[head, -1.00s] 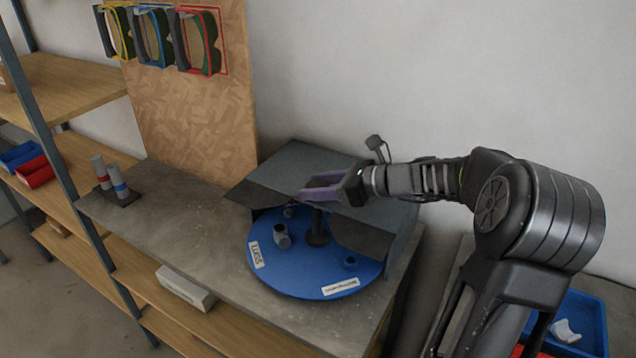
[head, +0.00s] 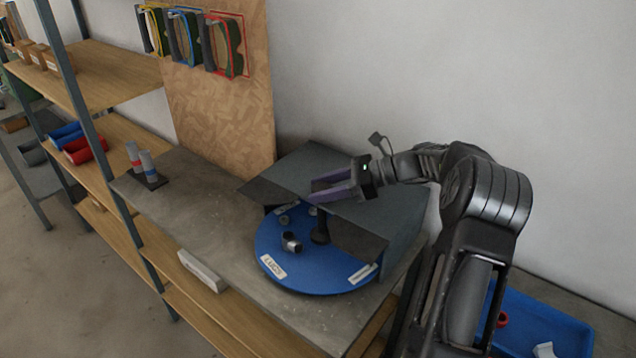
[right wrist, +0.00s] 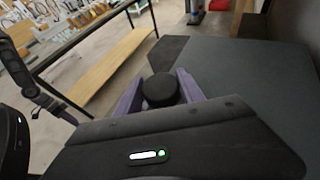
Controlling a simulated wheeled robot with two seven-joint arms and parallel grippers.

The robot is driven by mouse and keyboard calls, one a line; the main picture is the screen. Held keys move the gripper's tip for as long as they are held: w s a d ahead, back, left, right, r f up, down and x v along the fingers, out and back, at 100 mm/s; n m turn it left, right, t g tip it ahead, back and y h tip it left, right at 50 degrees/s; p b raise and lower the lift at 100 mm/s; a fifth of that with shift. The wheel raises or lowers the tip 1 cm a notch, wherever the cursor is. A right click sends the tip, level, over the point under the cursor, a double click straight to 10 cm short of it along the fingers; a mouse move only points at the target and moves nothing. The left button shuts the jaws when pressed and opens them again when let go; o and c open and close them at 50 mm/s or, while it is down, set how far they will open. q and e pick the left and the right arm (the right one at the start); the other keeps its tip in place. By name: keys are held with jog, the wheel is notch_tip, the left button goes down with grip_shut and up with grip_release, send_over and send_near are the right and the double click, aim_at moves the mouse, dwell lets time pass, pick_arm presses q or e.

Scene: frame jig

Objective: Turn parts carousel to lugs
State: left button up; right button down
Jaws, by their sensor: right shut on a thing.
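The parts carousel is a round blue disc (head: 300,275) partly under a dark grey hood (head: 395,220). A white label reading LUGS (head: 273,266) lies at its front left. Another white label (head: 362,273) lies at its right, too small to read. A grey pipe-like part (head: 291,242) and a small ring-like part (head: 283,219) are on the disc. A black post (head: 320,230) rises near the middle. My right gripper (head: 330,188), with purple fingers, is above it. In the right wrist view its fingers close around a round black knob (right wrist: 160,90). My left gripper is out of view.
The hood's wall and top flank the disc closely. Shelves stand left; a blue tray (head: 560,335) is lower right. The bench's middle left is clear.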

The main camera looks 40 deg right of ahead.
aim_at(351, 199)
jog(key=shift+n+g+y+p, duration=0.3)
jog(key=shift+n+g+p, duration=0.2)
jog(key=shift+g, duration=0.1)
jog(key=c, duration=0.7)
grip_release()
jog(key=shift+s+d, duration=0.15)
jog(key=shift+v, duration=2.15)
jog(key=shift+s+d, duration=0.25)
jog(key=shift+v, duration=1.1)
jog(key=shift+w+r, duration=0.15)
